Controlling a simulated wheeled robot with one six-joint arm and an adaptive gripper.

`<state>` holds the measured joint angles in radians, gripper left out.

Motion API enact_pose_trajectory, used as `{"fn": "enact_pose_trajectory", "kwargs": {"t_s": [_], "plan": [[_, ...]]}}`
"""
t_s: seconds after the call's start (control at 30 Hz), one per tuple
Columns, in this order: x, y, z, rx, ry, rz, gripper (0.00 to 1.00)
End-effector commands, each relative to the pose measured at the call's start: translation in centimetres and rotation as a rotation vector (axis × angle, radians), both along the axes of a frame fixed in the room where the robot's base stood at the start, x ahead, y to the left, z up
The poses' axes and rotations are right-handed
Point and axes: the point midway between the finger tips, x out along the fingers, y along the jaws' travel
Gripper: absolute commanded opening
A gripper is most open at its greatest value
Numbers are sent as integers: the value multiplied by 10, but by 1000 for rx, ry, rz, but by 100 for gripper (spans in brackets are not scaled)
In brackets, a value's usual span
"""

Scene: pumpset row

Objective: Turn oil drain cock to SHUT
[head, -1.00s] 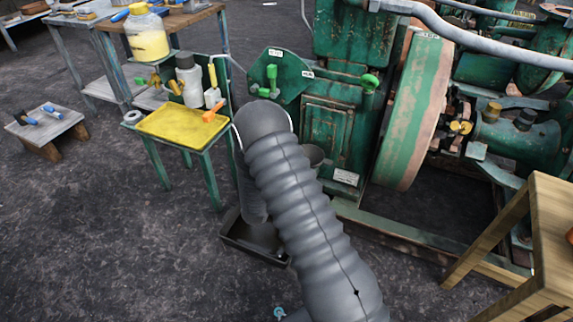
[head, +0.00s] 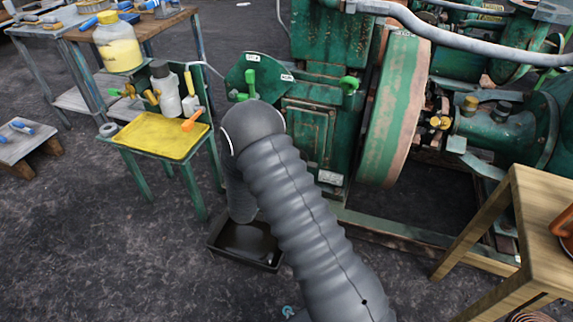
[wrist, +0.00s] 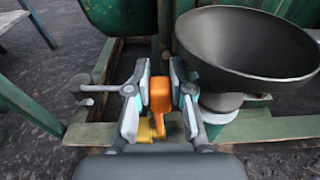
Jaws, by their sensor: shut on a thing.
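The oil drain cock's orange handle (wrist: 160,97) stands upright in the middle of the wrist view. My gripper (wrist: 159,80) has one finger on each side of the handle and is shut on it. Yellow brass-coloured parts (wrist: 146,132) show low behind the fingers, probably the cock's body. No SHUT marking can be read here. In the head view my own grey arm hides both the cock and my gripper.
A dark funnel (wrist: 250,45) stands close right of my gripper, and a thin grey rod (wrist: 97,88) is at its left. A black tray (head: 246,262) lies on the floor by the green engine (head: 325,130). A yellow-topped stand (head: 160,137) is at left, a wooden stool (head: 545,215) at right.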

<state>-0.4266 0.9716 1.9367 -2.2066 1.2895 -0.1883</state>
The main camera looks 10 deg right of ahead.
Motion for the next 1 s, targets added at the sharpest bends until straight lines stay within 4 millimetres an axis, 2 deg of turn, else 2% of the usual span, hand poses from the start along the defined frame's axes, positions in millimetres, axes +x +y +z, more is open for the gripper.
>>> {"fn": "enact_pose_trajectory", "kwargs": {"t_s": [0.3,0.33,0.37,0.77,1.0], "plan": [[-1,0,-2,1,7,-2,0],[-1,0,-2,1,7,-2,29],[-1,0,-2,1,7,-2,33],[-5,4,0,2,5,2,33],[-39,22,6,1,6,4,33]]}}
